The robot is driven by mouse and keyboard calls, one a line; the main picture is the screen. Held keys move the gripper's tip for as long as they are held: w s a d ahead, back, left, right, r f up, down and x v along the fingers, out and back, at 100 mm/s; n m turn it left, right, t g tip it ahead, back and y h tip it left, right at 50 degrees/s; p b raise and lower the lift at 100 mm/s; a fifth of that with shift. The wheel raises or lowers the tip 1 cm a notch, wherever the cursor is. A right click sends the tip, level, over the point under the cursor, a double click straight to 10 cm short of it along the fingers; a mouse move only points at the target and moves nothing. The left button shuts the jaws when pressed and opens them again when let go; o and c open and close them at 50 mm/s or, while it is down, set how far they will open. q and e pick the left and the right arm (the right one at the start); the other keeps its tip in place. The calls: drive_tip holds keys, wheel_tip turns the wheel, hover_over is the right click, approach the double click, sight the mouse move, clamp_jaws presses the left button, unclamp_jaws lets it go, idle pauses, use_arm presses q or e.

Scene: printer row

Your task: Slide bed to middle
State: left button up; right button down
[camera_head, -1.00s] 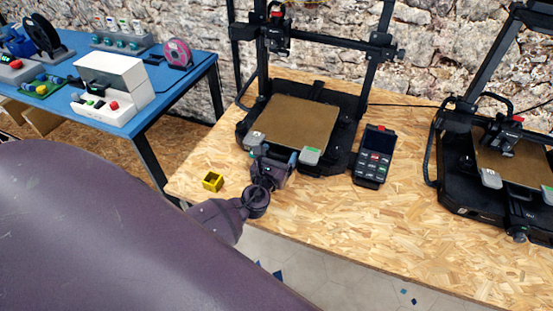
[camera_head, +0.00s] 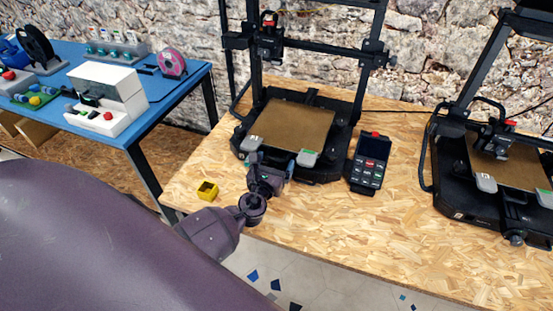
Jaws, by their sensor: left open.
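The brown print bed (camera_head: 292,126) of the nearer 3D printer lies flat on its black base (camera_head: 322,172), inside the tall black frame. Grey clips (camera_head: 306,158) sit at its front corners. My left gripper (camera_head: 258,160) is at the front left corner of this bed. I cannot tell whether the fingers touch the bed. My right gripper is not in view.
A control panel (camera_head: 369,162) stands right of the printer, and a small yellow box (camera_head: 207,190) lies to its left. A second printer (camera_head: 491,170) is at the right. A blue table (camera_head: 160,97) is at the left. The wooden table's front right is clear.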

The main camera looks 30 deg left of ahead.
use_arm(q)
drive_tip(key=v, duration=0.9)
drive_tip(key=shift+d, duration=0.15)
